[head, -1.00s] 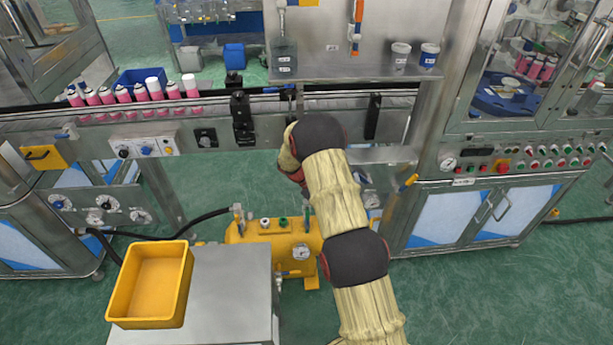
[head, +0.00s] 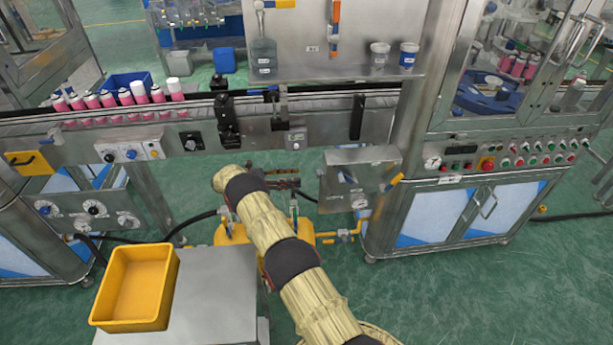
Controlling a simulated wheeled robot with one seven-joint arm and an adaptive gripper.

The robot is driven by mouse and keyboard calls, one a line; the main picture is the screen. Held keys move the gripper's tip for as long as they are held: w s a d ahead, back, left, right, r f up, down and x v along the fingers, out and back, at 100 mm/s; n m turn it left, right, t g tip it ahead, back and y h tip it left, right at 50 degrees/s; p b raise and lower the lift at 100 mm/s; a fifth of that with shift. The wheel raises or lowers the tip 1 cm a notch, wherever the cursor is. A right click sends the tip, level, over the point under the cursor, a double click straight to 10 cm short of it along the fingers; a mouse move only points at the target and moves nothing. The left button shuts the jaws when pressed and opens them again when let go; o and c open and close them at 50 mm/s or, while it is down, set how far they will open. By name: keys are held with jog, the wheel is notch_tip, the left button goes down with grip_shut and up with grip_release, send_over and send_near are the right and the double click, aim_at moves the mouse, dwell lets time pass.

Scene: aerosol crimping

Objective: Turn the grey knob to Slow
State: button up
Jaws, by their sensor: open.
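No Slow lettering is readable, and I cannot tell for sure which knob is the grey one. Round dials with knobs (head: 94,208) sit on the lower left cabinet. A dark rotary switch (head: 191,141) is on the conveyor front. My gripper (head: 296,178) appears partly hidden behind my arm, its reddish-brown fingers apart and empty, pointing right below the control unit. It appears clear of every knob.
A steel box (head: 360,172) with a yellow-tipped lever juts out right of my gripper. Below is a yellow pump unit (head: 232,233) with hoses. A yellow bin (head: 137,288) sits on the steel cart (head: 215,285). Pink cans (head: 93,101) stand on the conveyor at left.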

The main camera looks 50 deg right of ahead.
aim_at(319, 174)
jog(key=b+x, duration=0.1)
jog(key=x, duration=0.6)
jog(key=shift+s+d, duration=0.25)
jog(key=shift+c, duration=1.4)
jog(key=c, duration=0.9)
